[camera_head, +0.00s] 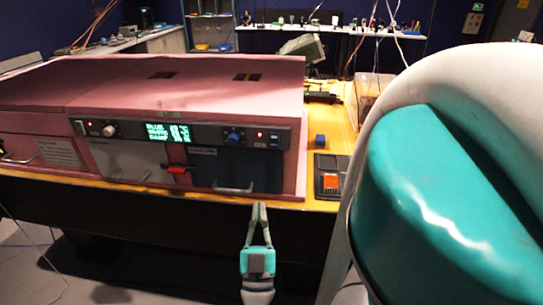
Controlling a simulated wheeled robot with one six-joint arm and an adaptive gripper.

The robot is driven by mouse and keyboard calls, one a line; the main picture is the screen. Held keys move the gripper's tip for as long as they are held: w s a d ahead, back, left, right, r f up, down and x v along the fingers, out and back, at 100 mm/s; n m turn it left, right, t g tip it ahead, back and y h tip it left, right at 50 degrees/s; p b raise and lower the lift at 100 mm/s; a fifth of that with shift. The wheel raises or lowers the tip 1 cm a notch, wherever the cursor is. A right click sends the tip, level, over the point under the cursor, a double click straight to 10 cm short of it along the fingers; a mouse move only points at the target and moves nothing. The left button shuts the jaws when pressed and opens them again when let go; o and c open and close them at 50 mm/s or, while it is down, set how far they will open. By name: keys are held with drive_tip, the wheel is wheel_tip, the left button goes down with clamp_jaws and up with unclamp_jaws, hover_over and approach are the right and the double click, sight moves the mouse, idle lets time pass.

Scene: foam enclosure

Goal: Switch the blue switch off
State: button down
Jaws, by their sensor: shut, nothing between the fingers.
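The pink foam enclosure (180,85) stands on a table, with a dark control strip across its front. Near the strip's right end is a small blue switch (274,141), just right of a red light. A round blue knob (234,137) sits to its left. Both are too small to tell their on or off position. My gripper (259,206) is shut and empty, pointing up in the picture. It is below the right part of the panel, in front of the table's edge, and appears apart from the switch.
A blue cube (320,141) and a black tray with an orange item (329,182) lie right of the enclosure. My arm covers the right side.

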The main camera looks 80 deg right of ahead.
drive_tip(key=d+m+g, duration=0.1)
drive_tip(key=s+d+g, duration=0.1)
drive_tip(key=g, duration=0.1)
drive_tip(key=shift+r+m, duration=0.15)
drive_tip(key=shift+m, duration=0.25)
drive_tip(key=shift+r, duration=0.1)
approach(273, 141)
wheel_tip(273, 141, up, 4)
drive_tip(key=d, duration=0.3)
drive_tip(key=shift+d, duration=0.35)
drive_tip(key=shift+d+f, duration=0.25)
drive_tip(key=shift+d, duration=0.4)
drive_tip(key=shift+w, duration=0.1)
